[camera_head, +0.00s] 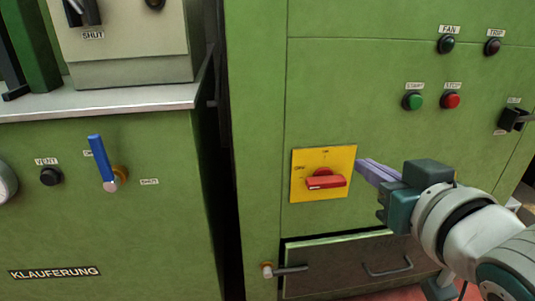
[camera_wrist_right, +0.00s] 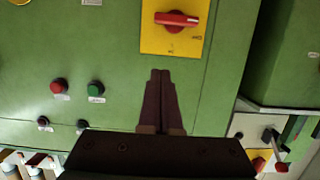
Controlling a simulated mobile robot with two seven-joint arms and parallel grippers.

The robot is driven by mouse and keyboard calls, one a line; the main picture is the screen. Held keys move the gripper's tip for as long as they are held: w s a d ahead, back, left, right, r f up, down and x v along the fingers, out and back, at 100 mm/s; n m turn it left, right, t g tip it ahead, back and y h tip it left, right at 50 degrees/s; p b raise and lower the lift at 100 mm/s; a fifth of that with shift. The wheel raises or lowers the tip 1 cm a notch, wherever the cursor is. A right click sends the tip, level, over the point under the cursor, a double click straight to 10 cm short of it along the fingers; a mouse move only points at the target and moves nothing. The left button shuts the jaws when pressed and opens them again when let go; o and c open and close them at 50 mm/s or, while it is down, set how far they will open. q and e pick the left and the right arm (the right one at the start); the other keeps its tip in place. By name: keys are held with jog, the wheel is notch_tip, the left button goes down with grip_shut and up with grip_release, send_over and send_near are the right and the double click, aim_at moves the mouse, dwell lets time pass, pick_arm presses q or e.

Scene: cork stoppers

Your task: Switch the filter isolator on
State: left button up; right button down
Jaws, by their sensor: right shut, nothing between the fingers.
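The filter isolator is a yellow square plate (camera_head: 345,158) with a red rotary handle (camera_head: 326,182) on the green cabinet front. The handle lies about horizontal in the head view. In the right wrist view the yellow plate (camera_wrist_right: 152,40) and red handle (camera_wrist_right: 177,19) show at the top. My right gripper (camera_head: 360,165) is shut and empty, its fingertips at the right edge of the plate in the head view. In the right wrist view its closed fingers (camera_wrist_right: 160,72) point toward the plate, with the handle beyond the tips. I cannot tell whether they touch anything. My left gripper is not in view.
Green (camera_head: 413,101) and red (camera_head: 451,100) push buttons and indicator lamps sit right of the isolator. A black handle (camera_head: 513,119) sticks out at the far right. A drawer (camera_head: 335,262) with grey handles lies below. A blue lever (camera_head: 101,158) is on the left cabinet.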

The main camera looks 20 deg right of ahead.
jog(key=b, duration=0.4)
send_over(325, 181)
jog(key=s+d, duration=0.2)
notch_tip(325, 181, down, 2)
jog(key=shift+d+f, duration=0.1)
jog(key=shift+f, duration=0.05)
notch_tip(325, 181, down, 3)
jog(key=shift+r+b, duration=0.15)
jog(key=shift+b, duration=0.85)
jog(key=shift+s+f+b, duration=0.2)
jog(key=shift+f+b, duration=0.15)
jog(key=shift+f, duration=0.1)
jog(key=shift+w, duration=0.1)
jog(key=shift+d+m+p, duration=0.1)
jog(key=shift+m+p, duration=0.3)
jog(key=shift+p, duration=0.2)
